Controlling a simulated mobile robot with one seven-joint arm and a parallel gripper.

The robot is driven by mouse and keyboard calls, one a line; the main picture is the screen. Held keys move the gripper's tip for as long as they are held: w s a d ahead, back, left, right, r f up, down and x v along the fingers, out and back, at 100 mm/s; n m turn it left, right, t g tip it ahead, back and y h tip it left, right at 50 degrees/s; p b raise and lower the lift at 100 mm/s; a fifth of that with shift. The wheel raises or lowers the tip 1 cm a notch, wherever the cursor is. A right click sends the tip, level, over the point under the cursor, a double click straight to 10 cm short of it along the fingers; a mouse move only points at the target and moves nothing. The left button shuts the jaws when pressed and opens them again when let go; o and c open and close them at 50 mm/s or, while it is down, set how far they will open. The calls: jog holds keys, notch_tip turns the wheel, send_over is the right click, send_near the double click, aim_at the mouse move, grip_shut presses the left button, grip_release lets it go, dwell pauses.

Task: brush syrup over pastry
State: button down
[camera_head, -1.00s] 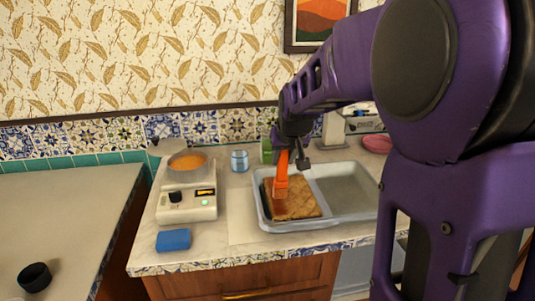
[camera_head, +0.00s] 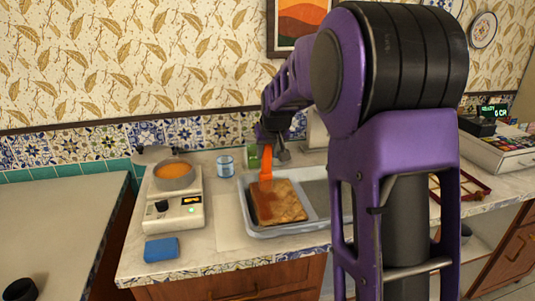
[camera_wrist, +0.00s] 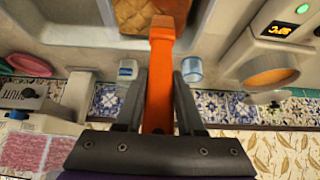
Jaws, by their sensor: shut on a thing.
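My gripper (camera_head: 270,146) is shut on the handle of an orange brush (camera_head: 266,166), which points down over the pastry. In the wrist view my gripper (camera_wrist: 157,88) has the orange brush (camera_wrist: 160,60) between its dark fingers. The pastry (camera_head: 288,207) is a flat brown slab in the left part of a grey-blue tray (camera_head: 270,232). Its left part looks darker and more orange than its right. The bristles are near its far left part; contact is unclear. A pot (camera_head: 174,180) of orange syrup (camera_head: 174,171) stands on a white hot plate (camera_head: 165,213).
A blue sponge (camera_head: 161,249) lies in front of the hot plate. A blue glass jar (camera_head: 225,165) and a green item (camera_head: 252,160) stand behind the tray. My arm hides part of the tray's right side.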

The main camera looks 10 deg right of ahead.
jog(key=shift+w+d+p, duration=0.25)
jog(key=shift+w+p, duration=0.15)
jog(key=shift+w, duration=0.6)
jog(key=shift+w+d+p, duration=0.2)
jog(key=shift+w+p, duration=0.2)
jog(key=shift+w, duration=0.55)
jog(key=shift+s+f+b, duration=0.15)
jog(key=shift+s+b, duration=0.3)
jog(key=shift+s, duration=0.05)
jog(key=shift+s+b, duration=0.5)
jog(key=shift+s, duration=0.7)
jog(key=shift+s+b, duration=2.25)
jog(key=shift+s, duration=4.8)
jog(key=shift+w+a+r+p, duration=0.15)
jog(key=shift+w+p, duration=0.85)
jog(key=shift+w, duration=2.25)
jog(key=shift+w+d+r+p, duration=0.1)
jog(key=shift+w+p, duration=0.85)
jog(key=shift+w, duration=2.3)
jog(key=w, duration=0.1)
jog(key=w+p, duration=0.1)
jog(key=w, duration=0.2)
jog(key=shift+f, duration=0.3)
jog(key=s+d+b, duration=0.2)
jog(key=s+b, duration=0.2)
jog(key=s, duration=0.6)
jog(key=shift+s, duration=0.15)
